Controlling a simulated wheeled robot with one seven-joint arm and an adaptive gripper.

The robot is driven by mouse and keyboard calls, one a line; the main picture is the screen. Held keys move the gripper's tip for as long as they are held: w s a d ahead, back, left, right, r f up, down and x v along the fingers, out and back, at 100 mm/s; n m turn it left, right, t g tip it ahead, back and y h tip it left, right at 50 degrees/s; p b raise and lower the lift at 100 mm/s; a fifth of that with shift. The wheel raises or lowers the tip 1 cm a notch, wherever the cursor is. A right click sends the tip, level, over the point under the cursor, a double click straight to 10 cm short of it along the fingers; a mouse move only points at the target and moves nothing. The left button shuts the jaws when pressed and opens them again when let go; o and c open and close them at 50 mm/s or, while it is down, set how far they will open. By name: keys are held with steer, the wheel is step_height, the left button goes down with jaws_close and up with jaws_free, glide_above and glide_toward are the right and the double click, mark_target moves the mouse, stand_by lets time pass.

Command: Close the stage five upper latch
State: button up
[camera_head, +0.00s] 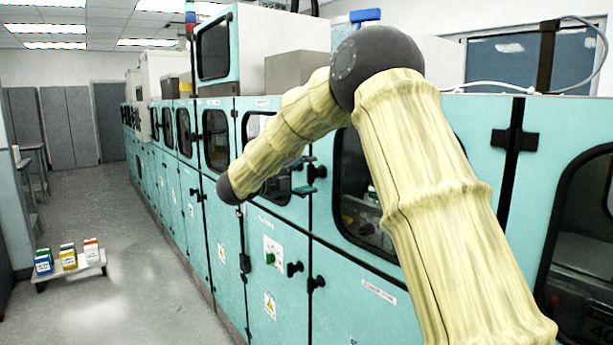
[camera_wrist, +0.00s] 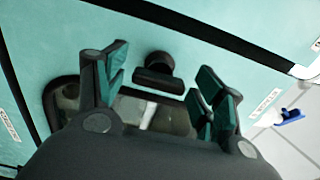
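A black latch (camera_wrist: 157,72) with a round knob and a flat bar sits on a teal panel in the wrist view, just above a dark window. My gripper (camera_wrist: 162,85) is open, with its green-padded fingers on either side of the latch. No contact with the latch shows, and the gap to it is hard to judge. In the head view, my gripper (camera_head: 310,180) shows as small green pads in front of the teal cabinet (camera_head: 280,205), partly behind my arm. I cannot make out this latch clearly there. The stage label is too small to read.
Lower black knobs (camera_head: 294,268) sit on the cabinet doors below my gripper. A dark window (camera_head: 360,195) lies behind my arm. A low white platform (camera_head: 70,274) with several small boxes stands on the floor at left. The aisle floor between is clear.

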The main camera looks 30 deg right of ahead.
stand_by(0.3)
steer(key=s+a, duration=0.1)
steer(key=a, duration=1.1)
